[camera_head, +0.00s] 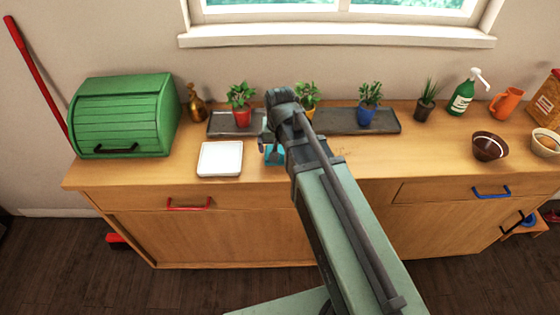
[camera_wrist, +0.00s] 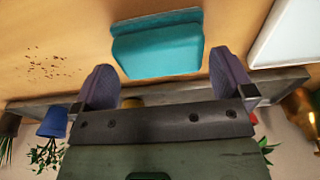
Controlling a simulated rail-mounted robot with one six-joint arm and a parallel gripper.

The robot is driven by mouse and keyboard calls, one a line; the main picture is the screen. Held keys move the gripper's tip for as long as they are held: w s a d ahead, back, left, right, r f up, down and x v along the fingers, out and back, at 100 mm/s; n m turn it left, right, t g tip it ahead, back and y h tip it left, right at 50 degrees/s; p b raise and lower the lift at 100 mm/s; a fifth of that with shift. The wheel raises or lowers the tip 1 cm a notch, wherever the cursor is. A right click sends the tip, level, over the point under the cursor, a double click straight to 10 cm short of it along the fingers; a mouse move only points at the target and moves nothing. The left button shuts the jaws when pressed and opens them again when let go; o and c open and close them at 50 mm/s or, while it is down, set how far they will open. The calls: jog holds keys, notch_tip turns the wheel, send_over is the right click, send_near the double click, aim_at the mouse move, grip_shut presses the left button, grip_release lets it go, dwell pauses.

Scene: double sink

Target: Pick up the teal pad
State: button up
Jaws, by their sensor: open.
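The teal pad (camera_wrist: 157,48) lies on the wooden counter, and in the wrist view it sits between and just beyond my two fingers. In the head view the teal pad (camera_head: 274,155) shows only in part, since my arm hides the rest. My gripper (camera_wrist: 164,84) is open and empty, with a finger on either side of the pad's near edge. In the head view my gripper (camera_head: 273,152) is over the front middle of the counter. I cannot tell whether the fingers touch the pad.
A white tray (camera_head: 220,158) lies left of the pad. Behind stand potted plants, including a red pot (camera_head: 241,117) and a blue pot (camera_head: 367,115), on dark trays (camera_head: 235,126). A green bread box (camera_head: 125,115) is at left. A brown bowl (camera_head: 489,147) is at right. Crumbs (camera_wrist: 52,68) lie beside the pad.

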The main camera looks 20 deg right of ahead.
aim_at(280, 149)
notch_tip(280, 149, down, 3)
jog(key=shift+w+r+b, duration=0.15)
jog(key=shift+b, duration=0.4)
jog(key=shift+r, duration=0.2)
jog(key=c, duration=0.6)
jog(key=shift+o, duration=0.2)
notch_tip(280, 149, up, 20)
jog(key=p, duration=2)
